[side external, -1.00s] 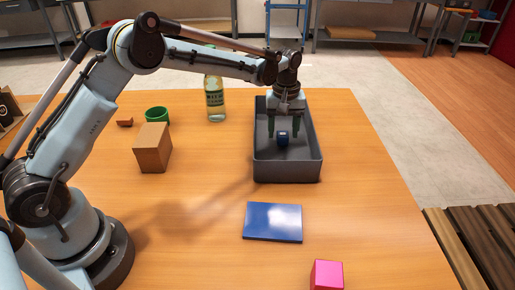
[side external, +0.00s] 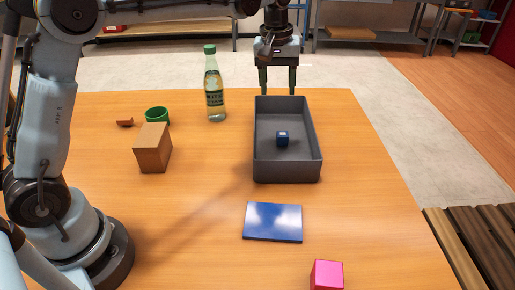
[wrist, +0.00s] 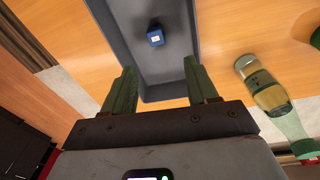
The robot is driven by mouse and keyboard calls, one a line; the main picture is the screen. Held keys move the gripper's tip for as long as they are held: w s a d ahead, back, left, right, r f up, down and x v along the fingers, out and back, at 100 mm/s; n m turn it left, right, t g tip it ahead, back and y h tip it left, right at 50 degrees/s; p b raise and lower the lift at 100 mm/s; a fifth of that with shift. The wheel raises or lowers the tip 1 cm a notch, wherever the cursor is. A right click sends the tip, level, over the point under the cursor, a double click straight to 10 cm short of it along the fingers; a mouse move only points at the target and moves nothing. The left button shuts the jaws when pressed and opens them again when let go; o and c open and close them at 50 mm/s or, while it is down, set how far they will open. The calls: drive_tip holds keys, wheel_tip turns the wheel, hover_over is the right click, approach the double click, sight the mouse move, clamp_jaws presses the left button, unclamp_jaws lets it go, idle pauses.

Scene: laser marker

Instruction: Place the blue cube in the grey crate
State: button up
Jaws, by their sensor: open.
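The small blue cube (side external: 282,138) lies on the floor of the grey crate (side external: 262,165), near its middle. In the wrist view the blue cube (wrist: 155,37) shows a pale mark on its face, inside the grey crate (wrist: 107,42). My gripper (side external: 277,92) is raised above the far end of the crate, apart from the cube. Its green fingers are spread wide in the wrist view (wrist: 163,82), with nothing between them.
A bottle (side external: 214,88) stands left of the crate. A brown box (side external: 153,148), a green ring-shaped thing (side external: 157,115) and a small orange piece (side external: 125,122) are farther left. A blue flat panel (side external: 273,222) and a pink cube (side external: 326,275) lie in front. Table right of the crate is clear.

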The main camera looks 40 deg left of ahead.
drive_tip(key=s+a+r+m+t, duration=0.1)
drive_tip(key=s+r+m+t, duration=0.25)
drive_tip(key=s, duration=0.65)
drive_tip(key=s+a+f+m+t, duration=0.1)
drive_tip(key=s+f+m, duration=0.3)
drive_tip(key=s, duration=0.7)
wheel_tip(320, 180, down, 2)
drive_tip(key=shift+f+t, duration=0.2)
drive_tip(key=shift+t, duration=0.65)
